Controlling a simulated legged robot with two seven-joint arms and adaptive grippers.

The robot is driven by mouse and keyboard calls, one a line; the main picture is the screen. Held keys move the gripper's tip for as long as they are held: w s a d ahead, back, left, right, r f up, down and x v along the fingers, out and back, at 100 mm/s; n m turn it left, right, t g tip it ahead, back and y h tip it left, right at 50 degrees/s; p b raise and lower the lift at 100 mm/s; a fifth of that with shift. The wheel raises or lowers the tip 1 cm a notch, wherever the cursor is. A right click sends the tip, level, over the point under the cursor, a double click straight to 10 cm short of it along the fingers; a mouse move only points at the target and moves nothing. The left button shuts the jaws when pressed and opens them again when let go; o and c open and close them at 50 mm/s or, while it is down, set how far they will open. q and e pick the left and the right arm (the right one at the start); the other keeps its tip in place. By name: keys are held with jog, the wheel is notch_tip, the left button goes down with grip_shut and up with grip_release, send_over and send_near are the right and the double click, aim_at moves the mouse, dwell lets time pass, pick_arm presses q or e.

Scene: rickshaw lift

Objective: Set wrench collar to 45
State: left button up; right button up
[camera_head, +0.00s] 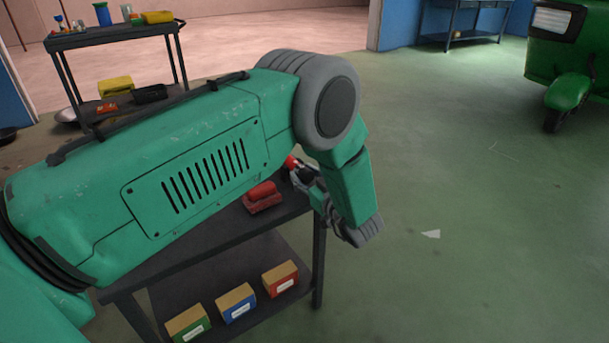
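My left arm comes in from the left and bends down over a dark worktable (215,238). My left gripper (306,180) is at the table's right end, small and partly hidden behind my forearm. A red and black item (291,162) shows right at its fingers; I cannot tell if it is gripped or only touching. A red object (262,195) lies on the tabletop just left of the gripper. No wrench collar or scale can be made out. My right gripper is not in view.
Green, blue and red labelled boxes (237,303) stand on the table's lower shelf. A dark shelf cart (112,36) with cans and boxes is at the back left. A green vehicle (567,60) is at the upper right. The floor to the right is mostly clear.

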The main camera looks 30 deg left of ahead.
pick_arm(q)
jog(key=shift+d, duration=0.1)
jog(key=shift+r+m+p, duration=0.1)
jog(key=shift+m+p, duration=0.75)
jog(key=shift+m, duration=0.15)
jog(key=m+p, duration=0.1)
jog(key=m, duration=0.1)
jog(key=shift+m, duration=0.3)
jog(key=m+p, duration=0.1)
jog(key=m, duration=0.2)
jog(key=shift+p, duration=0.4)
jog(key=shift+m+p, duration=0.35)
jog(key=shift+m, duration=1.65)
jog(key=o, duration=1.2)
